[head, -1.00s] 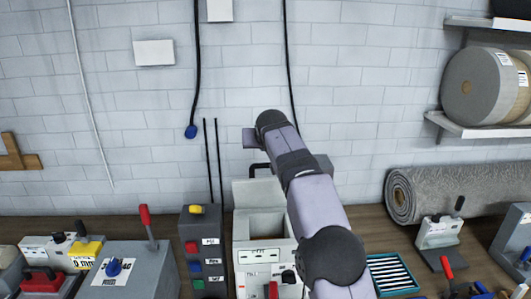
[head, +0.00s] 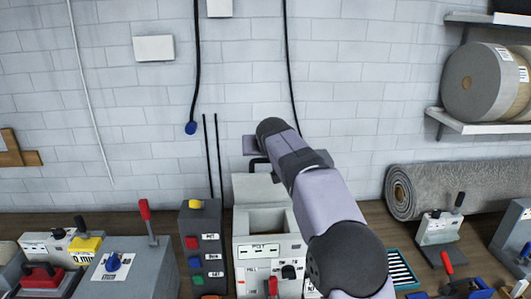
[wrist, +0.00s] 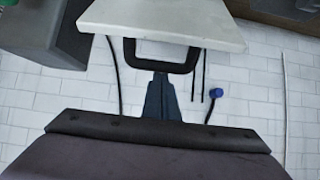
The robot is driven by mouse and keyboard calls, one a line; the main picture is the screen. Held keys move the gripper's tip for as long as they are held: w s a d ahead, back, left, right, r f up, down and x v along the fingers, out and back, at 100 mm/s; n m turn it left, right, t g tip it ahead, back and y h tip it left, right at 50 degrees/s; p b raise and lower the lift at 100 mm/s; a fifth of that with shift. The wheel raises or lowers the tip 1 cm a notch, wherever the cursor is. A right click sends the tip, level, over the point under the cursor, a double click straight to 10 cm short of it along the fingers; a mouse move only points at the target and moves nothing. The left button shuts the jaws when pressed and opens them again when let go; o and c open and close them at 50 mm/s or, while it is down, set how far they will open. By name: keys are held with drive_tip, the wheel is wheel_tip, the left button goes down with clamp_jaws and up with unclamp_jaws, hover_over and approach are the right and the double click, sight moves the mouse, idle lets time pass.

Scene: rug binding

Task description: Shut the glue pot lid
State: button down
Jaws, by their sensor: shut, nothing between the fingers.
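The glue pot (head: 266,247) is a pale grey box with a label on its front, standing on the bench in the head view. Its lid (head: 258,187) stands upright at the back, so the square opening shows. The lid's black loop handle (head: 259,163) is on the lid's rear side. In the wrist view the lid (wrist: 160,18) is a pale panel across the top, with the handle (wrist: 188,66) towards me. My gripper (wrist: 161,78) is shut and empty, its tips at the handle's bar; I cannot tell whether they touch. The arm hides it in the head view.
A dark button box (head: 201,245) stands close left of the pot, and a grey lever box (head: 125,268) further left. A tray with striped contents (head: 401,268) lies to the right. A rolled grey rug (head: 450,188) lies at the back right. The wall is behind.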

drive_tip(key=shift+f+b, duration=0.1)
drive_tip(key=shift+b, duration=0.3)
drive_tip(key=shift+s+f+b, duration=0.2)
drive_tip(key=shift+s+b, duration=0.1)
drive_tip(key=shift+b, duration=0.6)
drive_tip(key=shift+s+r+t+b, duration=0.1)
drive_tip(key=shift+s+t+b, duration=0.1)
drive_tip(key=shift+t+b, duration=0.15)
drive_tip(key=shift+s+b, duration=0.15)
drive_tip(key=shift+b, duration=0.5)
